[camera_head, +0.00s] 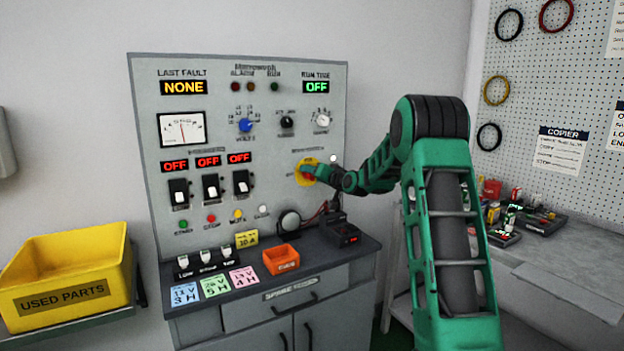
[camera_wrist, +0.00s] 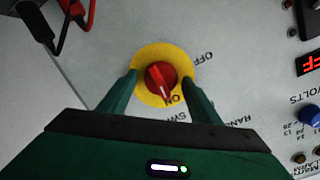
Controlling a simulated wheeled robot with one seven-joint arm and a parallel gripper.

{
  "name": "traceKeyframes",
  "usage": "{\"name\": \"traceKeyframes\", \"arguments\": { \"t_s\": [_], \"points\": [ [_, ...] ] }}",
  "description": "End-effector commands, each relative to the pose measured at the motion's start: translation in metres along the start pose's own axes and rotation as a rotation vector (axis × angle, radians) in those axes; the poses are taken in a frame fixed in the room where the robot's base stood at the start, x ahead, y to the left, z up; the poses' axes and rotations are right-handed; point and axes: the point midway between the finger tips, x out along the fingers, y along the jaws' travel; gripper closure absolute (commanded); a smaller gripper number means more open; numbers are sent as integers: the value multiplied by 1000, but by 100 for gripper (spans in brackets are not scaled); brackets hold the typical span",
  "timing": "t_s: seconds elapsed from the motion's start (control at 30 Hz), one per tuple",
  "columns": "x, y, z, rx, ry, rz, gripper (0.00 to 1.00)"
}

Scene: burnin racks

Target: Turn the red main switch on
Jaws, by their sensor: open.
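The red main switch (camera_head: 305,178) is a rotary knob on a yellow disc at the right of the grey panel. In the wrist view the red knob (camera_wrist: 163,74) sits in the middle of its yellow disc (camera_wrist: 150,53). Its white mark points down towards the ON lettering; the OFF lettering is at the upper right. My gripper (camera_head: 318,174) is at the switch and partly covers it in the head view. In the wrist view my gripper (camera_wrist: 160,78) is open, one finger on each side of the knob, with visible gaps.
The panel's displays (camera_head: 208,162) read OFF. Three black toggle switches (camera_head: 211,187) are left of the main switch. Red and black leads (camera_head: 318,216) hang below it. A yellow bin (camera_head: 100,245) and an orange tray (camera_head: 281,261) are lower left and below.

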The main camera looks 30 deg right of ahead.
Motion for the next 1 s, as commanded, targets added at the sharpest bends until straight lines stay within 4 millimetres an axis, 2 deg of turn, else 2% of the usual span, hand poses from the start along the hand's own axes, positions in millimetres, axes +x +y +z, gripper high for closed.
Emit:
{"name": "traceKeyframes", "arguments": {
  "t_s": [0.17,0.4,0.6,0.77,1.0],
  "points": [
    [-21,0,-1,0,1,1,42],
    [-67,1,-1,0,1,3,42],
    [-94,1,1,1,-1,2,42],
    [-103,1,1,0,-1,3,42],
    [-105,1,1,0,-1,2,42]
  ]
}}
